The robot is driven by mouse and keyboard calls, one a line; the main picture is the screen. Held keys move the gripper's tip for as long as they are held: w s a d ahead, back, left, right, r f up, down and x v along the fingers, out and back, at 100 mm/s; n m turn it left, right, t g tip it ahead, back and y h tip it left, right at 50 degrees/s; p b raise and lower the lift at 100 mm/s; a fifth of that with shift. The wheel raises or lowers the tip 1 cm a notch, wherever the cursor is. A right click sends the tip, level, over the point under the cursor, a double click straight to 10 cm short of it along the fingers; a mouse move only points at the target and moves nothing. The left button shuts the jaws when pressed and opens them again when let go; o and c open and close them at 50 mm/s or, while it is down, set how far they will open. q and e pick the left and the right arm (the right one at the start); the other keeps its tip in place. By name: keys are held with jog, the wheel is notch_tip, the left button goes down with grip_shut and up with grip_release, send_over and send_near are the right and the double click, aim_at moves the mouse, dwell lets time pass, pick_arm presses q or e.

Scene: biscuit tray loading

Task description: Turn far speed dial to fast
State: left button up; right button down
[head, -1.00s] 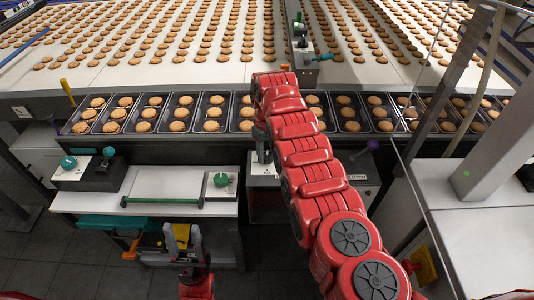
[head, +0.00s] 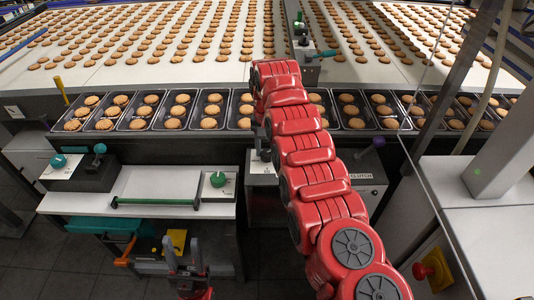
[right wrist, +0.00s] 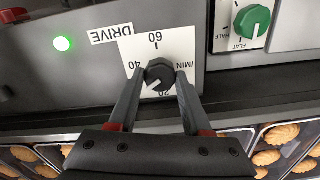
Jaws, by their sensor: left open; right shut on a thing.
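A black speed dial (right wrist: 159,74) sits on a white plate marked 20, 40, 60 and /MIN beside a DRIVE label in the right wrist view, where the writing is upside down. A pale mark on its lower left lies roughly between 40 and 20. My right gripper (right wrist: 158,86) is shut on the dial, one finger on each side. My left gripper (head: 183,255) is open and empty, low in front of the side bench.
The side bench (head: 165,186) carries a green bar and a green knob (head: 218,179). A green light (right wrist: 63,44) glows near the DRIVE label. Biscuit trays (head: 136,124) line the belt behind the control box. A red button (head: 420,271) is at lower right.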

jog(key=m, duration=0.4)
jog(key=shift+m, duration=0.3)
jog(key=m, duration=0.3)
jog(key=shift+r+m, duration=0.1)
jog(key=shift+m, duration=0.3)
jog(key=m, duration=0.3)
jog(key=shift+m, duration=0.3)
jog(key=m+p, duration=0.1)
jog(key=m, duration=0.5)
jog(key=shift+w, duration=0.1)
jog(key=m, duration=0.6)
jog(key=shift+m, duration=0.3)
jog(key=shift+c, duration=1.7)
grip_release()
